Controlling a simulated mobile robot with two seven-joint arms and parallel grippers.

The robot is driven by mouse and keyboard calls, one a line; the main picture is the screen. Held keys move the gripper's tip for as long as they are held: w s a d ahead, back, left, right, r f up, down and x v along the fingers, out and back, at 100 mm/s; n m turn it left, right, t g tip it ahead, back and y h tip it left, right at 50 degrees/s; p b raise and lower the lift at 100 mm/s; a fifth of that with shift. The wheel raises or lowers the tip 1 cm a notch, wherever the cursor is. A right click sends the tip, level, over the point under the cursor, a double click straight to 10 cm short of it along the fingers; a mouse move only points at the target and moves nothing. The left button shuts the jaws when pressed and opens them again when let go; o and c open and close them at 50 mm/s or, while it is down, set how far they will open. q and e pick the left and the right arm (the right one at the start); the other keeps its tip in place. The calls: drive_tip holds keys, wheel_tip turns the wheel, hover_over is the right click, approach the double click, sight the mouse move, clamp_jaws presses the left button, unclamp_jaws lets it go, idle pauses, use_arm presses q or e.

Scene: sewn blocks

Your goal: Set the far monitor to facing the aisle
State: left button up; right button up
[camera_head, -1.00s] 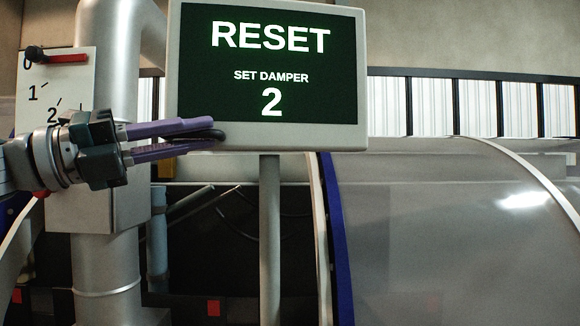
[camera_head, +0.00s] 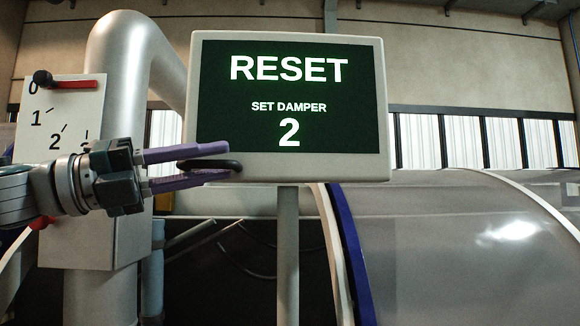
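A monitor (camera_head: 384,110) in a pale frame stands on a grey post (camera_head: 288,245). Its dark screen faces me nearly square on and reads "RESET", "SET DAMPER" and "2". A black loop-like piece (camera_head: 208,165) shows at its lower left edge; I cannot tell how it is attached. My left gripper (camera_head: 232,161) reaches in from the left. Its two purple fingers are spread, one above and one below the black piece, with visible gaps. My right gripper is not in view. No second monitor shows.
A thick grey pipe (camera_head: 122,50) rises behind my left gripper. A white dial plate (camera_head: 88,110) with numbers and a red lever (camera_head: 75,85) stands at the left. A large grey cylinder (camera_head: 450,240) with a blue band (camera_head: 347,250) fills the lower right.

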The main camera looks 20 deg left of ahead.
use_arm(q)
drive_tip(key=shift+o, duration=1)
drive_tip(key=shift+d, duration=0.1)
drive_tip(key=shift+f, duration=0.1)
drive_tip(key=shift+s+f, duration=0.1)
drive_tip(key=shift+f, duration=0.05)
drive_tip(key=b+v, duration=0.8)
drive_tip(key=v, duration=0.1)
drive_tip(key=shift+s+a, duration=0.15)
drive_tip(key=shift+a, duration=0.2)
